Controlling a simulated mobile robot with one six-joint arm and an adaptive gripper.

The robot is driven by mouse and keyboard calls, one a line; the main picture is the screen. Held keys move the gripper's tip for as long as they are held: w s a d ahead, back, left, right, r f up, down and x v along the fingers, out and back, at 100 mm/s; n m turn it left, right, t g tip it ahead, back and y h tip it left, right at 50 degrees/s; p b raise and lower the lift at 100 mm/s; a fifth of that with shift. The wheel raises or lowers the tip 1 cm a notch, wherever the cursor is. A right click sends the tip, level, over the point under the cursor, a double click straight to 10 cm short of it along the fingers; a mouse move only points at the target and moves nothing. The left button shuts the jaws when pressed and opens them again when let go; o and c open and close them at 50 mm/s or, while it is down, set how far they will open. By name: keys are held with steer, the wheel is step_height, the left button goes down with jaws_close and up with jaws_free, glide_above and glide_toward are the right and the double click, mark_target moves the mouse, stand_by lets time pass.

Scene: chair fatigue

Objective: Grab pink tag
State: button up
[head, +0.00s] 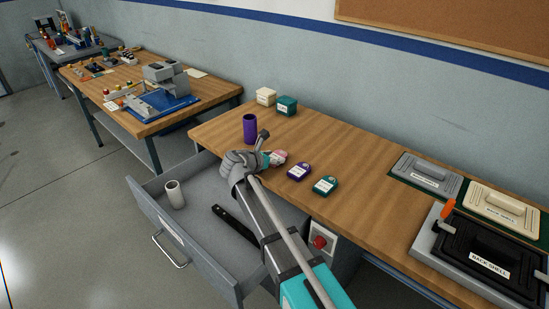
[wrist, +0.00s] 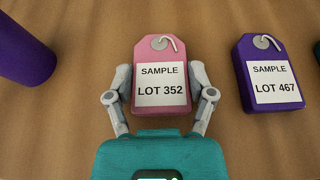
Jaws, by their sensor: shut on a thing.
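The pink tag (wrist: 160,52) lies on the wooden table, with a white label reading "SAMPLE LOT 352" and a wire loop at its top. My gripper (wrist: 160,98) has one finger on each side of the tag's lower part and is shut on it. In the head view the pink tag (head: 279,157) shows just beyond my gripper (head: 266,160), partly hidden by it. A purple tag (wrist: 268,75) reading "SAMPLE LOT 467" lies to the right, apart from my fingers.
A purple cylinder (head: 250,129) stands left of the pink tag. A green tag (head: 325,186) lies further right. Cream (head: 266,96) and green (head: 287,105) boxes stand at the back. An open drawer (head: 199,237) is below the table's front edge.

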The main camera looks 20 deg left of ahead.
steer(key=shift+r+p, duration=1.3)
steer(key=shift+r, duration=0.1)
steer(key=s+r+p, duration=1)
steer(key=s, duration=0.4)
steer(key=shift+d, duration=0.35)
